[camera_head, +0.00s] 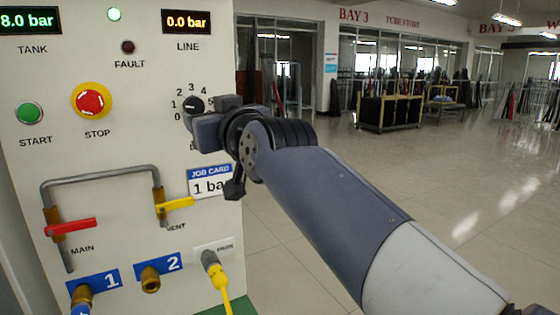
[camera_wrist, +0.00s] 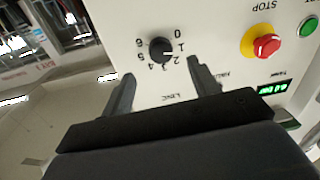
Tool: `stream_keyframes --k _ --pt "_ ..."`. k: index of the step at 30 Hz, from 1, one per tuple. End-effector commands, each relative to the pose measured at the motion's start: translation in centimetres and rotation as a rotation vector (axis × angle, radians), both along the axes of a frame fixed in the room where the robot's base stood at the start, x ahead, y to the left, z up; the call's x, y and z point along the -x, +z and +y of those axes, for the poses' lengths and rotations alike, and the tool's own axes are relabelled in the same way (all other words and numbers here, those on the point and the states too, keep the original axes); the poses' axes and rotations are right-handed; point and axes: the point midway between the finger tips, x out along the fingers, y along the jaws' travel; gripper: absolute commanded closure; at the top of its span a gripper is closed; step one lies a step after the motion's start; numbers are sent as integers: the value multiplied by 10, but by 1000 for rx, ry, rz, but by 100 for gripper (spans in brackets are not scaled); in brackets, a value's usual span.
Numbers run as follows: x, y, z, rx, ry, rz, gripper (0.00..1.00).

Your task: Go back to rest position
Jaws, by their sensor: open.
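My gripper (camera_head: 207,118) is at the panel in the head view, beside the black regulator knob (camera_head: 193,104). In the wrist view my gripper (camera_wrist: 161,78) is open, with its two fingers apart and nothing between them. The knob (camera_wrist: 161,50) shows whole just beyond the fingertips, and its white mark points at about 1. The head view hides part of the knob's scale and the fingertips behind my wrist.
The panel (camera_head: 120,145) carries a red stop button (camera_head: 91,101), a green start button (camera_head: 29,113), a red main handle (camera_head: 71,227) and a yellow vent handle (camera_head: 175,205). My arm overlaps the job card (camera_head: 208,180). Open floor (camera_head: 460,190) lies right.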

Motion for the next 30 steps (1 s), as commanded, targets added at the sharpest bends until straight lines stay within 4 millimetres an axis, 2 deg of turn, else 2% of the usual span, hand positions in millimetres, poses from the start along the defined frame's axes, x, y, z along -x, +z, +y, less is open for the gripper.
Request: stream_keyframes --k 9,15,30 --pt "-42 2 29 -1 0 1 42" --pt "-58 3 41 -2 0 -1 42" --pt "-62 3 44 -15 0 6 42"
